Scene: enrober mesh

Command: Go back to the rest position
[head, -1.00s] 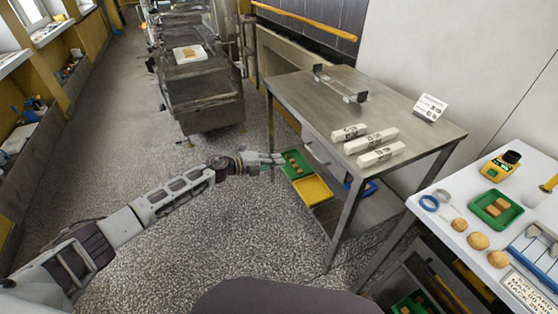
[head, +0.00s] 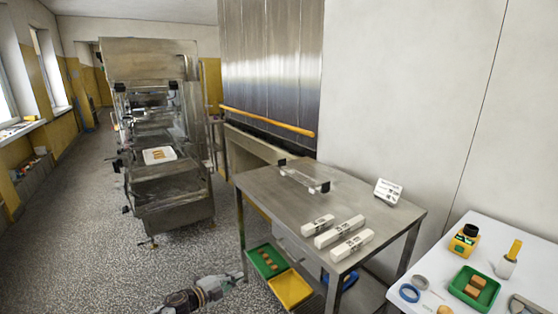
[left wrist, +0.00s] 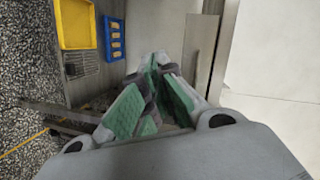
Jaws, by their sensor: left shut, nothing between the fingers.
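My left gripper (head: 232,281) is at the bottom of the head view, low over the speckled floor and left of the yellow tray. Only the end of its arm shows there. In the left wrist view its green-padded fingers (left wrist: 153,92) come together at the tips with nothing between them. My right gripper is in neither current view.
A steel table (head: 270,200) with white boxes (head: 338,238) stands right of my left gripper. Green (head: 262,258) and yellow (head: 290,290) trays sit low by it. A white table (head: 500,240) is at right. A machine (head: 165,190) stands behind; floor is open at left.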

